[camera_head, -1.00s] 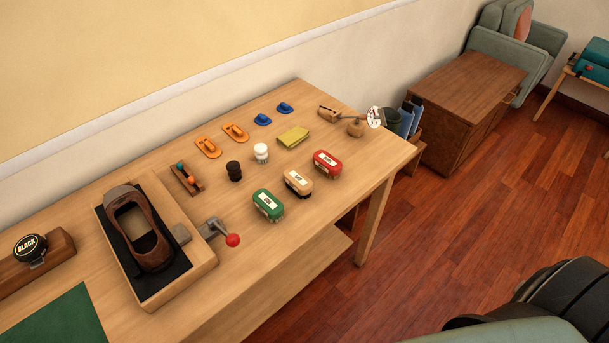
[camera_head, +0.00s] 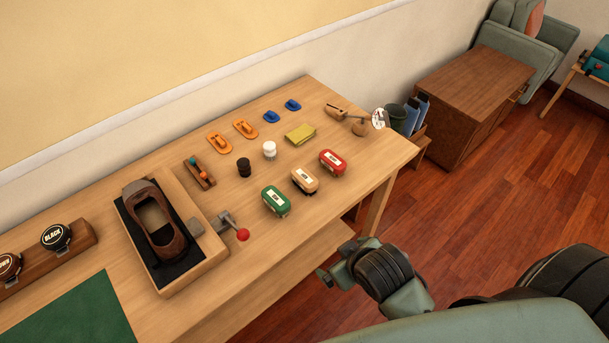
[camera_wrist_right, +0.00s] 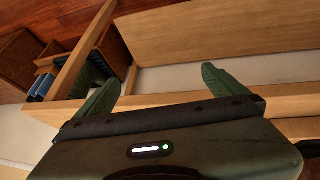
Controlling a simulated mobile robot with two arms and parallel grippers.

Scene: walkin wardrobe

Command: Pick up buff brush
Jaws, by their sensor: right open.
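Three oval brushes with white labels stand in a row on the wooden table: a green one (camera_head: 276,201), a tan one (camera_head: 305,180) and a red one (camera_head: 333,163). The labels are too small to read, so I cannot tell by name which is the buff brush. My right gripper (camera_head: 345,258) is open and empty, off the table's front edge and apart from the brushes. In the right wrist view, its two green fingers (camera_wrist_right: 160,78) are spread, with wooden table parts beyond them and no brush visible. My left gripper is not in view.
A shoe (camera_head: 157,224) sits in a wooden tray left of the brushes, beside a red-knobbed clamp (camera_head: 242,235). Black (camera_head: 244,167) and white (camera_head: 269,150) small daubers and a yellow cloth (camera_head: 300,133) lie behind the brushes. A brown cabinet (camera_head: 475,85) stands beyond the table.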

